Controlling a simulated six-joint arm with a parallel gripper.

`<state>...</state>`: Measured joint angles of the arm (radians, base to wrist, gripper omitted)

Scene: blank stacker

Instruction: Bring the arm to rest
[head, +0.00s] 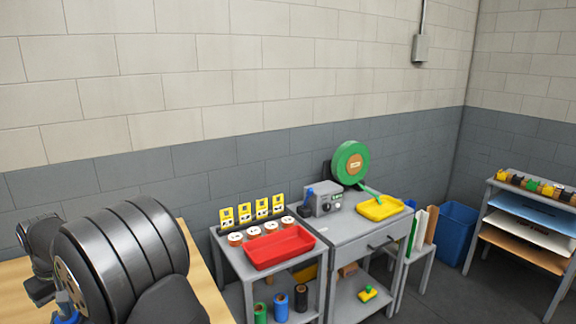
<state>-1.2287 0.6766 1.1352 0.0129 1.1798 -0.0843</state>
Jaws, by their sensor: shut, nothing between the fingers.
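My arm fills the lower left corner of the head view as a large, dark, ribbed link with smaller dark parts beside it. I cannot make out the gripper's fingers. No task object shows in or against the visible part of the arm.
Beside my arm is a wooden tabletop (197,262). To its right, a grey cart holds a red tray (279,247) and several spools. A grey bench carries a green reel (351,162) and a yellow tray (381,208). A blue bin (457,234) and a shelf rack (533,228) stand right.

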